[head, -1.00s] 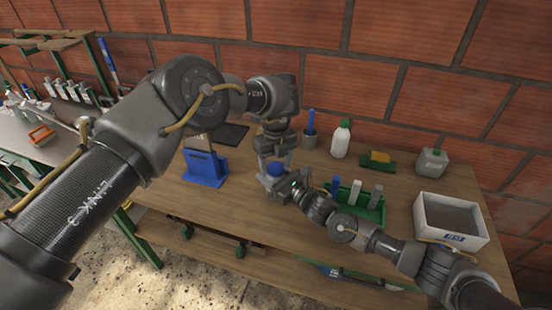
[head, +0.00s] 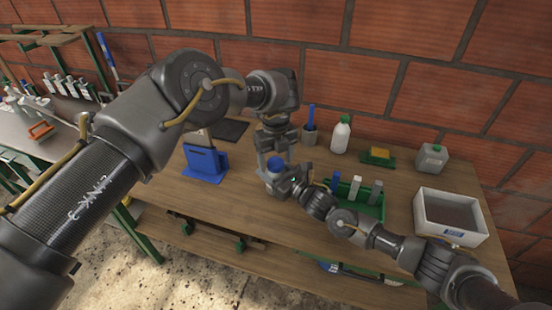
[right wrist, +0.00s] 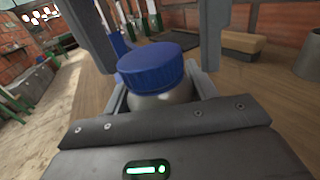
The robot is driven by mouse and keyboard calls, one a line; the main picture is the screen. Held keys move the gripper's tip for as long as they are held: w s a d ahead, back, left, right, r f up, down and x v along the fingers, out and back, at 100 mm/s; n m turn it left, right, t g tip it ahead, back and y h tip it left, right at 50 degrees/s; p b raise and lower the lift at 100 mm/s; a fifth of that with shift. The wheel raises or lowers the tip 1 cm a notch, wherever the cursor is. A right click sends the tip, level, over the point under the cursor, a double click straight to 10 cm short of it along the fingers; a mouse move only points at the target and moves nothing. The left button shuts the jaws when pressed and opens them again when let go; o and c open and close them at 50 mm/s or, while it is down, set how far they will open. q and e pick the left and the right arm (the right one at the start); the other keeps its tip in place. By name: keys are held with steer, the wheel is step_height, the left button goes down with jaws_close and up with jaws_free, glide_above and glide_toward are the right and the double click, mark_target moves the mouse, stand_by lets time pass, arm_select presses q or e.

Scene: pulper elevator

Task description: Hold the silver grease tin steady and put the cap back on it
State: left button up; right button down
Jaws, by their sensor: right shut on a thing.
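The silver grease tin (right wrist: 160,101) stands upright between the jaws of my right gripper, which is shut on it. Its body also shows in the head view (head: 271,178). The blue cap (right wrist: 152,67) sits on top of the tin and looks roughly level; whether it is fully seated I cannot tell. It also shows in the head view (head: 275,162). My left gripper (head: 275,153) comes down from above with its fingers spread on either side of the cap. A gap shows at the right finger in the right wrist view. My right gripper (head: 280,182) comes in from the right.
A blue stand (head: 205,163) is left of the tin. A green tray (head: 372,209) with several upright items stands close on the right.

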arm_select(q)
steer(key=shift+r, duration=0.1)
step_height(320, 180, up, 12)
stand_by(0.6)
arm_select(e)
steer(key=shift+c, duration=1.9)
jaws_free()
steer(key=b+v, duration=0.2)
steer(key=v, duration=0.7)
steer(key=shift+s+d, duration=0.25)
steer(key=shift+d, duration=0.05)
arm_select(q)
steer(key=shift+f, duration=1.3)
arm_select(e)
steer(key=shift+s+d, duration=0.35)
steer(key=shift+s, duration=0.05)
